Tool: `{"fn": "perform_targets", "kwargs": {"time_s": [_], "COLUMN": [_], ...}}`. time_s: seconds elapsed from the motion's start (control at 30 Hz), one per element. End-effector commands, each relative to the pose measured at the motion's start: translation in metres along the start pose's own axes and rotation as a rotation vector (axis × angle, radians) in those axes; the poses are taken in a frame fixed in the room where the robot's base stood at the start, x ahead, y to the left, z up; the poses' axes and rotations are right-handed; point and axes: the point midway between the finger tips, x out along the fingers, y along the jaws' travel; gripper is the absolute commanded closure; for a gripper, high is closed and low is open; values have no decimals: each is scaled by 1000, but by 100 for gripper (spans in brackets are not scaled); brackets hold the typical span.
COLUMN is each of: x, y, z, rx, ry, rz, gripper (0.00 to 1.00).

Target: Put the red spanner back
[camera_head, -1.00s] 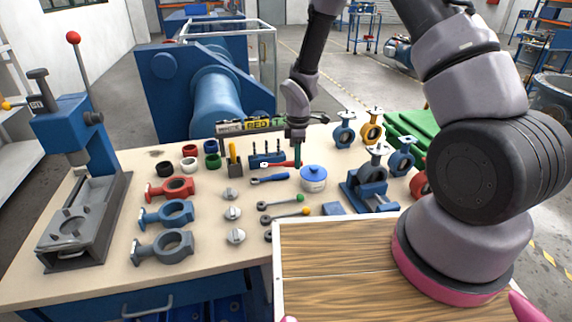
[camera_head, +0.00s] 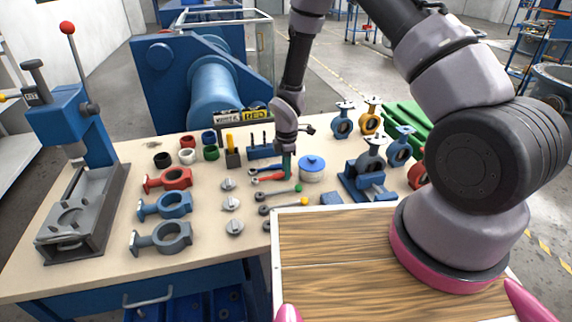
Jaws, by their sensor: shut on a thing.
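My gripper (camera_head: 287,168) points down over the workbench and is shut on the right, handle end of the red spanner (camera_head: 269,180). The spanner's head points left. It is level, at or just above the bench top; I cannot tell if it touches. A blue spanner (camera_head: 263,171) lies just behind it, partly hidden by the gripper. A green-ended spanner (camera_head: 279,194) lies just in front, and a yellow-ended one (camera_head: 270,211) is nearer still.
A blue holder (camera_head: 262,150) with upright tools is behind. Small valve discs (camera_head: 230,204) lie to the left. A blue fixture (camera_head: 366,180) with a valve stands at right.

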Motion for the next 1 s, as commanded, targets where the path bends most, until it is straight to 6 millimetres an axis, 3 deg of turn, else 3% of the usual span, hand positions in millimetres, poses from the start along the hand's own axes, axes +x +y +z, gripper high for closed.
{"fn": "perform_targets", "kwargs": {"time_s": [0.47, 0.5, 0.57, 1.0], "x": [7, 7, 7, 7], "y": [0, 0, 0, 0], "z": [0, 0, 0, 0], "rx": [0, 0, 0, 0], "ry": [0, 0, 0, 0], "rz": [1, 1, 1, 1], "gripper": [100, 60, 41, 41]}}
